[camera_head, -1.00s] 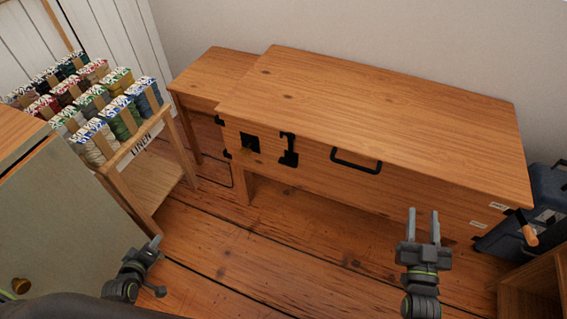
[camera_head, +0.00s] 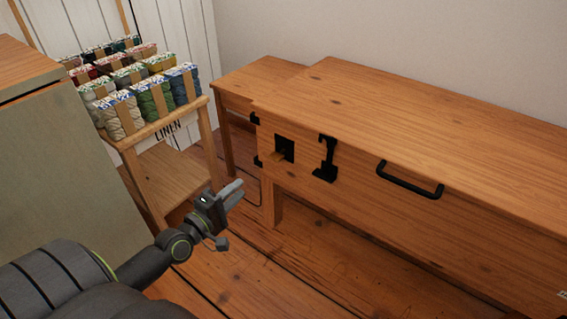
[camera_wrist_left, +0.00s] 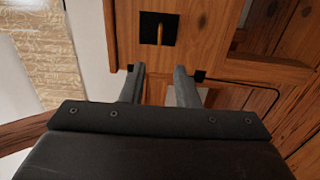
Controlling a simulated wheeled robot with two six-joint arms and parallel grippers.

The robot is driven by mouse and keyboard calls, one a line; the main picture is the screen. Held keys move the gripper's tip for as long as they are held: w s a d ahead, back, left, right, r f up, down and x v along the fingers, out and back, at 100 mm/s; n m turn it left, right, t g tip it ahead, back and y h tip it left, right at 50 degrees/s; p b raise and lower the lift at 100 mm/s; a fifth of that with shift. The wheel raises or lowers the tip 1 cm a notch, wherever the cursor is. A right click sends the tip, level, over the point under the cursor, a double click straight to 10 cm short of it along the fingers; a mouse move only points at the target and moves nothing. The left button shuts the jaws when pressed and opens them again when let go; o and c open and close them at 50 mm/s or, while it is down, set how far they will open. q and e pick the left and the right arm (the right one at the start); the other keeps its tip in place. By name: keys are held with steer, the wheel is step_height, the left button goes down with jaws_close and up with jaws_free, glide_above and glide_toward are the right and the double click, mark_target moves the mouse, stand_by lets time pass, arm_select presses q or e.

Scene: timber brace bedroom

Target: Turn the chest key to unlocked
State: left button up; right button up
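The wooden chest (camera_head: 430,125) stands against the wall with its lid shut. A small brass-coloured key (camera_head: 279,155) sticks out of a black square lock plate (camera_head: 289,144) at the left of the chest's front. The left wrist view shows the key (camera_wrist_left: 160,33) against the dark plate (camera_wrist_left: 147,28), ahead of the fingers. My left gripper (camera_head: 237,189) is open and empty, left of and below the key in the head view, apart from it. In the left wrist view its two fingers (camera_wrist_left: 158,75) are spread with a clear gap. My right gripper is out of view.
A black hasp (camera_head: 326,158) and black handle (camera_head: 410,182) stand out from the chest front. A rack of yarn (camera_head: 152,98) marked LINEN and a grey-green cabinet (camera_head: 60,175) stand at the left. Plank floor (camera_head: 300,265) is clear before the chest.

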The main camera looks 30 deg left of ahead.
mark_target(275, 156)
arm_select(q)
steer(key=w, duration=0.5)
steer(key=w+b, duration=0.1)
steer(key=w, duration=0.5)
steer(key=w+d, duration=0.1)
steer(key=w, duration=0.5)
steer(key=shift+d, duration=0.1)
steer(key=shift+s, duration=0.1)
jaws_close()
